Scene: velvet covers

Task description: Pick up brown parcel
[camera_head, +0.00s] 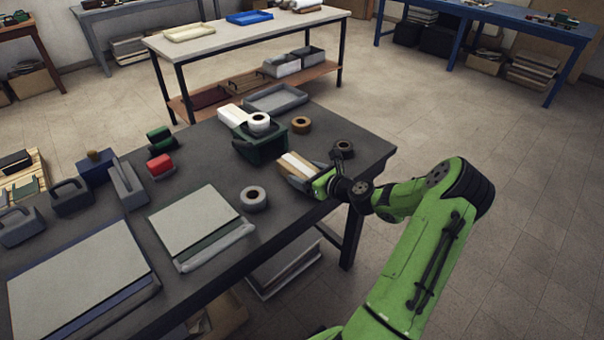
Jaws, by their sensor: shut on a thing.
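The brown parcel (291,165) has a pale band across its top and is at the right end of the dark table. My gripper (308,178) is at its near right side, with grey fingers shut on it. My green arm reaches in from the lower right. The fingertips and the parcel's underside are partly hidden, and I cannot tell whether the parcel touches the table.
A dark green bin (262,150) with a white roll stands just behind the parcel. A brown tape roll (301,125), a black roll (343,148) and a grey roll (254,198) lie nearby. The dark table's (300,217) right edge is close to my gripper.

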